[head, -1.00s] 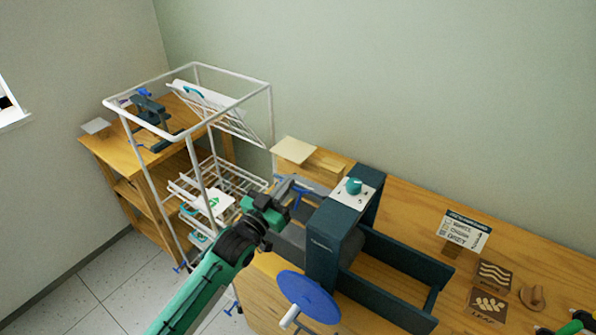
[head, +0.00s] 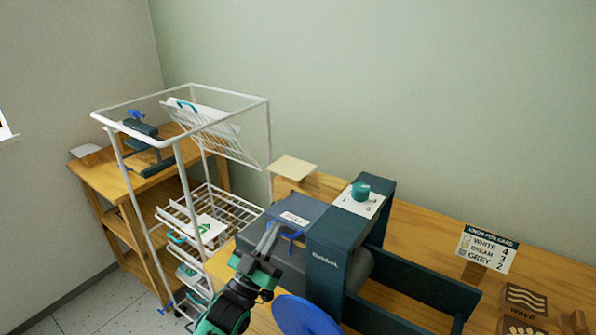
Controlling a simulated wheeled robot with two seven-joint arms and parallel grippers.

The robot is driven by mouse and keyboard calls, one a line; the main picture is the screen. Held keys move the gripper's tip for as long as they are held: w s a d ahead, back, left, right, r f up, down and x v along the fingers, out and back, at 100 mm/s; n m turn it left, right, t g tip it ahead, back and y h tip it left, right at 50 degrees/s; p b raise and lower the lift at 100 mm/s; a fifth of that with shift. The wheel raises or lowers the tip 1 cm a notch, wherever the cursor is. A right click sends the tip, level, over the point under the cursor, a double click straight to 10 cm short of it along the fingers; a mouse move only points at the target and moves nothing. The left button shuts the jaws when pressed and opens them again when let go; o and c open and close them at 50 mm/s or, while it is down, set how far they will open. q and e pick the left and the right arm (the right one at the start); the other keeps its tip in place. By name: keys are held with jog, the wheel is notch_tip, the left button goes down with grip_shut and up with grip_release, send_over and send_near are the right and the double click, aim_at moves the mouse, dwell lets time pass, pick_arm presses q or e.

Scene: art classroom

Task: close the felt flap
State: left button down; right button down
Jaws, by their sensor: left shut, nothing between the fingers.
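The dark blue press (head: 338,248) stands on the wooden bench, with a white panel and a teal knob on top. At its left side is a slate-grey panel with a small white label (head: 294,218), which appears to be the felt flap; I cannot tell how far it is open. A blue handle (head: 288,236) shows at its near edge. My left gripper (head: 269,238) is shut and empty, its fingertips close to this handle; I cannot tell if they touch. A grey roller shows inside the press. My right gripper is out of view.
A blue handwheel (head: 304,316) is on the press's near side. A white wire rack (head: 180,160) stands left, before a wooden shelf (head: 95,178). A cream board (head: 293,168) lies behind the press. A knob card (head: 487,248) and a wave block (head: 525,300) are at right.

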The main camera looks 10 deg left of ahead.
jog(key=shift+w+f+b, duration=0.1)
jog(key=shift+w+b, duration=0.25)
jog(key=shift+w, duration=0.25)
